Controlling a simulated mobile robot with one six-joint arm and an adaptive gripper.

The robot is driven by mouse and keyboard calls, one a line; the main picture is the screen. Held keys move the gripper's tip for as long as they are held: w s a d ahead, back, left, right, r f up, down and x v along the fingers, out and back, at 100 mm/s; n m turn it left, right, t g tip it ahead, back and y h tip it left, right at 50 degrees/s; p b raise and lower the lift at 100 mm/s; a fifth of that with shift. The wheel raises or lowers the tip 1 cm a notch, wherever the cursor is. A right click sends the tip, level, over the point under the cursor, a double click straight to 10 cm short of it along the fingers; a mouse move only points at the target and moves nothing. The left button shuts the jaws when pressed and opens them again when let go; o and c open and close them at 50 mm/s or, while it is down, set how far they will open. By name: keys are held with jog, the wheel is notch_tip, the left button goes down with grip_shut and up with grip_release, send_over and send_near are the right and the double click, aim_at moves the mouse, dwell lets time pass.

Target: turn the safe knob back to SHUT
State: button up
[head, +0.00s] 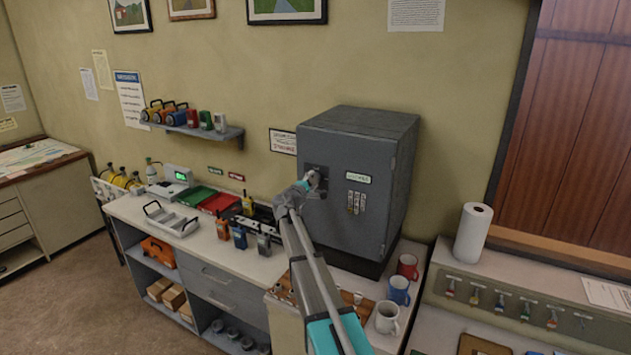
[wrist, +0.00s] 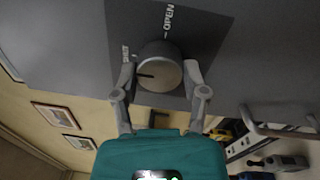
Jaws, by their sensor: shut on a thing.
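The grey safe (head: 340,226) stands on the counter with its door facing me. Its round metal knob (wrist: 160,66) sits on a dark plate (wrist: 200,22) in the wrist view. The plate reads OPEN above the knob and SHUT to its left. The dark pointer line on the knob points left, close to the SHUT lettering and slightly below it. My gripper (wrist: 160,76) is shut on the knob, with one finger on each side of it. In the head view my gripper (head: 311,181) is at the safe door and hides most of the knob.
Several mugs, one of them blue (head: 399,289), stand right of the safe's base near my arm. A paper towel roll (head: 473,233) is further right. Radios and trays, one of them green (head: 194,195), fill the counter to the left.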

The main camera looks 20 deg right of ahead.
jog(key=o, duration=1.2)
jog(key=shift+w, duration=0.1)
jog(key=shift+c, duration=0.2)
jog(key=shift+f, duration=0.1)
